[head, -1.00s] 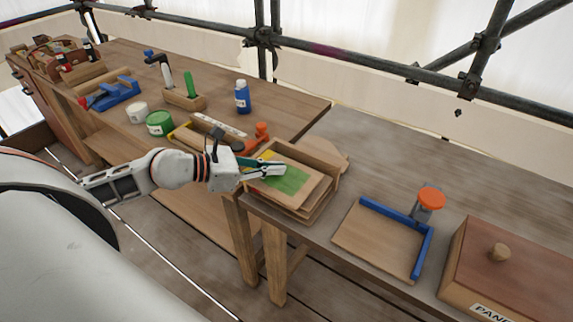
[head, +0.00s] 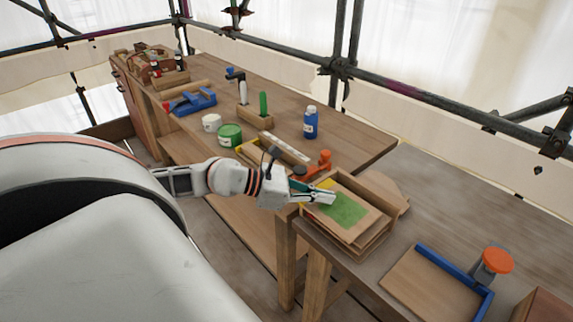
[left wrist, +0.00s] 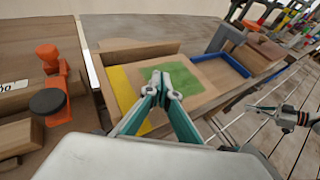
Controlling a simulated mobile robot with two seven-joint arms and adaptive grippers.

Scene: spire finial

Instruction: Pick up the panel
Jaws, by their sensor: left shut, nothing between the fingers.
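The panel (head: 358,223) is a flat wooden board with a green patch and a yellow area. It lies in an open wooden tray (head: 382,190) at the near bench's left end. The panel also shows in the left wrist view (left wrist: 195,98). My left gripper (head: 333,197) is shut and empty, its fingertips at the green patch. In the left wrist view the closed tips (left wrist: 161,80) overlap the green; I cannot tell whether they touch it. My right gripper (left wrist: 262,108) shows small at the right of the left wrist view, apart from the panel; its jaw state is unclear.
A blue-edged wooden board (head: 430,285) with an orange-knobbed clamp (head: 495,262) lies right of the tray. An orange-handled tool (head: 322,163), a blue bottle (head: 310,122) and a green tin (head: 230,134) stand on the other bench. Scaffold bars run behind.

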